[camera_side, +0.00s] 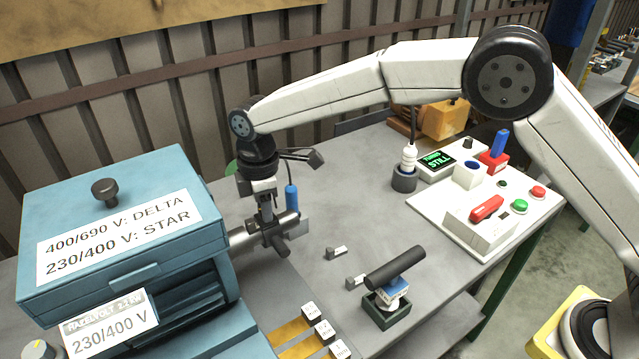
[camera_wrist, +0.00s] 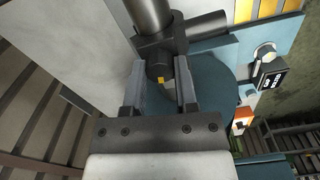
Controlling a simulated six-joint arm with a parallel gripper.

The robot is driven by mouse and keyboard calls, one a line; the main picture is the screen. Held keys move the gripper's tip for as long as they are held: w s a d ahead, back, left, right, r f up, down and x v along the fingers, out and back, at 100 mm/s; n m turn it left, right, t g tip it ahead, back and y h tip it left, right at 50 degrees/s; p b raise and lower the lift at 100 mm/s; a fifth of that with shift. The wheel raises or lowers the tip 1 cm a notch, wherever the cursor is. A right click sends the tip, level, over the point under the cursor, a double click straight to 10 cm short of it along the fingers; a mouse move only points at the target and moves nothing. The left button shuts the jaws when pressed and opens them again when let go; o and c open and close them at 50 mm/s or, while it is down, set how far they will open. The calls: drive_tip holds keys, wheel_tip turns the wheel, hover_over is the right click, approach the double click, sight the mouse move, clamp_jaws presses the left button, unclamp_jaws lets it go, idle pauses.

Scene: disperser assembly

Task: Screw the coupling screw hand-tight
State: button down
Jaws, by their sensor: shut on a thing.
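My gripper (camera_side: 265,214) points down at the dark grey coupling (camera_side: 273,238) on the shaft beside the blue motor housing. In the wrist view its two jaws (camera_wrist: 160,88) stand on either side of a dark round head with a small yellow mark. I take this head to be the coupling screw (camera_wrist: 158,70); the jaws are shut on it. The coupling (camera_wrist: 178,38) shows just beyond it, with thick bars running out of it. How deep the screw sits is hidden. In the side view the screw is hidden by the jaws and coupling.
The blue motor housing (camera_side: 120,215) stands close on the left. A blue-handled tool (camera_side: 291,198) stands just behind the coupling. Small grey parts (camera_side: 336,252), a dark block with a black-handled piece (camera_side: 388,308) and a white control panel (camera_side: 485,215) lie to the right. Bare bench lies between.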

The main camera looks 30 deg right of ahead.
drive_tip(key=shift+m, duration=0.4)
drive_tip(key=m, duration=0.3)
drive_tip(key=shift+m, duration=1.9)
drive_tip(key=shift+c, duration=1.9)
unclamp_jaws()
drive_tip(key=shift+r, duration=0.1)
drive_tip(key=shift+r, duration=3.85)
